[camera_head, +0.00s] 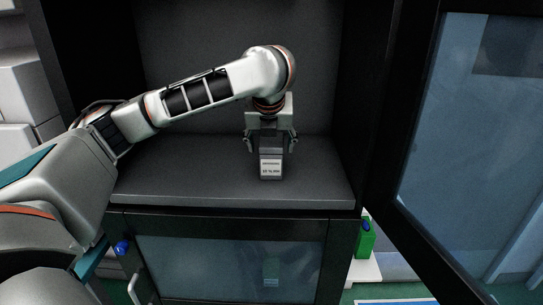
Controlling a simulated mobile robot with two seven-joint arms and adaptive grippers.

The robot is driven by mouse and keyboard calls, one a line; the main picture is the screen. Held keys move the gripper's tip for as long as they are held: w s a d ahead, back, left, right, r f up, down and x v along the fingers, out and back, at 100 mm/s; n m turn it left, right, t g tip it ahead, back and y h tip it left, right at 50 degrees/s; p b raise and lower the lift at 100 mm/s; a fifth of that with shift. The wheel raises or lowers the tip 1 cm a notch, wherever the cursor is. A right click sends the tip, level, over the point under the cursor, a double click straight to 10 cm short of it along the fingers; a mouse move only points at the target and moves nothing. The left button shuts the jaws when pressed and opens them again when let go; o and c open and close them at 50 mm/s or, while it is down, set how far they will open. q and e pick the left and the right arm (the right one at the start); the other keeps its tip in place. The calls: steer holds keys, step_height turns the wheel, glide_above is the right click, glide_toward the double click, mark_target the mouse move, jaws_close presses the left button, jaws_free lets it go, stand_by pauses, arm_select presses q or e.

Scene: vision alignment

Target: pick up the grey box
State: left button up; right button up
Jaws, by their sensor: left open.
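The grey box (270,168) is a small upright block with a light label bearing dark print. It stands on the dark grey shelf (180,182) inside an open black cabinet, near the shelf's front. My left gripper (268,150) points down from above, with its fingers open at the top of the box. The picture is too small to tell whether the fingers touch it. My right gripper is not in view.
A cabinet door with a bluish glass pane (480,130) stands open on the right. A closed glass-fronted door (230,255) is below the shelf. A green object (366,240) sits to the lower right. The shelf left of the box is clear.

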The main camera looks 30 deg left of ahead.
arm_select(q)
steer(key=shift+x, duration=1.95)
steer(key=shift+w+r, duration=0.15)
steer(key=c, duration=1.3)
